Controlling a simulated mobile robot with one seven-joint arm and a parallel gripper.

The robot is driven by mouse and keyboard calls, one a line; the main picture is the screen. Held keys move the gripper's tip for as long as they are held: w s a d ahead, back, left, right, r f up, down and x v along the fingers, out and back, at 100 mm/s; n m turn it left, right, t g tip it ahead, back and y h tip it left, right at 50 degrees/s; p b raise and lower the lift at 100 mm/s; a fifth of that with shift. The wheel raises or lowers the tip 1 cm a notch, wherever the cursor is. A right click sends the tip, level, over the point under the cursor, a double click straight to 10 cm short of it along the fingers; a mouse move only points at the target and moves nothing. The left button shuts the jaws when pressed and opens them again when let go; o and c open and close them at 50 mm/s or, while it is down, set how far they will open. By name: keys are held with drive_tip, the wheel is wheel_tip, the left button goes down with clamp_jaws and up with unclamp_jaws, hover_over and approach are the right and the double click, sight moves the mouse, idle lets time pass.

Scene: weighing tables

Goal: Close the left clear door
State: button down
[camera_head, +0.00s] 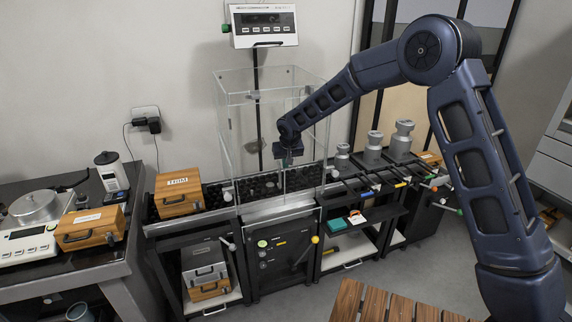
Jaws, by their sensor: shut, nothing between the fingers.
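A tall clear enclosure (262,95) stands on the dark roller bench in the middle of the camera_head view. Its left clear door (236,150) shows as a faint pane on the left side. Reflections and the clear material make it hard to tell how far the door stands open. A pale round knob (228,197) sits near the lower left of the enclosure. My gripper (288,161) points down, shut and empty, at the enclosure's right half. I cannot tell whether it touches a pane; its fingertips are small and dark here.
A wooden case (179,194) sits just left of the enclosure. Grey weights (374,146) stand on the bench to the right. A display (264,26) is mounted above. A scale (38,212) is on the left table. A slatted wooden surface (385,303) is in front.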

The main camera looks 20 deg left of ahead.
approach(280, 174)
drive_tip(key=d+r, duration=0.3)
drive_tip(key=shift+w, duration=0.25)
drive_tip(key=c, duration=2.1)
unclamp_jaws()
drive_tip(key=shift+d+r, duration=0.15)
drive_tip(key=shift+r, duration=0.1)
drive_tip(key=o, duration=0.3)
drive_tip(key=shift+s+r, duration=0.1)
drive_tip(key=shift+s, duration=0.05)
drive_tip(key=o, duration=0.3)
drive_tip(key=shift+a+f, duration=0.25)
drive_tip(key=w+a+f, duration=0.1)
drive_tip(key=a+f, duration=0.1)
drive_tip(key=f, duration=0.2)
drive_tip(key=w+a+f+m, duration=0.1)
drive_tip(key=f, duration=0.4)
drive_tip(key=w+a+f+m, duration=0.1)
drive_tip(key=a+f, duration=0.1)
drive_tip(key=f, duration=0.2)
drive_tip(key=shift+w+a+f+t+h, duration=0.1)
drive_tip(key=shift+a+f+t+h, duration=0.2)
drive_tip(key=shift+f+h, duration=0.1)
